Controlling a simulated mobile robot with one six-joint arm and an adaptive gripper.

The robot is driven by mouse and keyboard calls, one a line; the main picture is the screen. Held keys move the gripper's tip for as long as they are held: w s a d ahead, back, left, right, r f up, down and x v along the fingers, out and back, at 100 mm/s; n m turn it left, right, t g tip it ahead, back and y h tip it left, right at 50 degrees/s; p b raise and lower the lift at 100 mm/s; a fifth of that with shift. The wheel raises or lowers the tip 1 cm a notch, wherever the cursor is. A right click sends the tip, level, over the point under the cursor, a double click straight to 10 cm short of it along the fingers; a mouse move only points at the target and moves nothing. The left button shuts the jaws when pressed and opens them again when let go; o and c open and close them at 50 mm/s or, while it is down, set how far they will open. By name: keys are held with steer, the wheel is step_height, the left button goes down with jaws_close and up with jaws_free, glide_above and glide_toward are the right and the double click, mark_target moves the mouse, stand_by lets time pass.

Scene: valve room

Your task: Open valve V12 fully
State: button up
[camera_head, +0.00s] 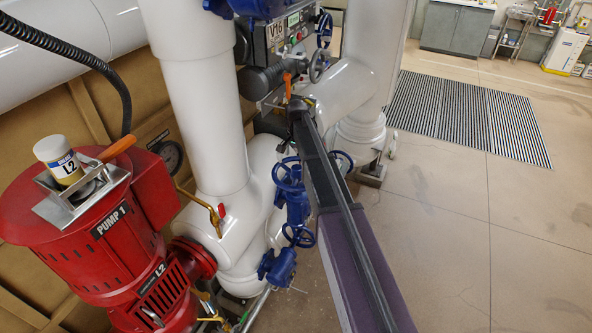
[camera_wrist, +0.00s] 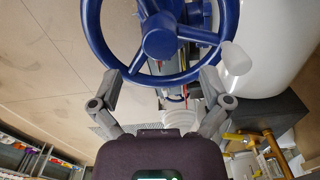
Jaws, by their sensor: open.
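A blue spoked handwheel (camera_wrist: 160,42) fills the top of the wrist view, its upper part cut off. My gripper (camera_wrist: 160,80) is open below it. The fingers stand apart on either side of the wheel's lower rim. I see no grip on the rim, and whether the fingertips touch it is unclear. In the head view several blue valves show beside my arm, with handwheels such as an upper one (camera_head: 290,172) and a lower one (camera_head: 300,236). No V12 tag is legible. My gripper cannot be made out clearly in the head view.
A red pump (camera_head: 95,245) marked PUMP 1 stands at left, with a small L2 can (camera_head: 58,160) on top. White pipes (camera_head: 200,100) rise in the middle. A box marked V18 (camera_head: 278,34) is behind. Open floor (camera_head: 460,230) and a striped mat (camera_head: 468,115) lie right.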

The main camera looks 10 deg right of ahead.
mark_target(297, 167)
steer(key=shift+m, duration=0.9)
steer(key=shift+m, duration=0.5)
steer(key=shift+f, duration=0.1)
steer(key=shift+f+b, duration=3.2)
steer(key=shift+b, duration=0.05)
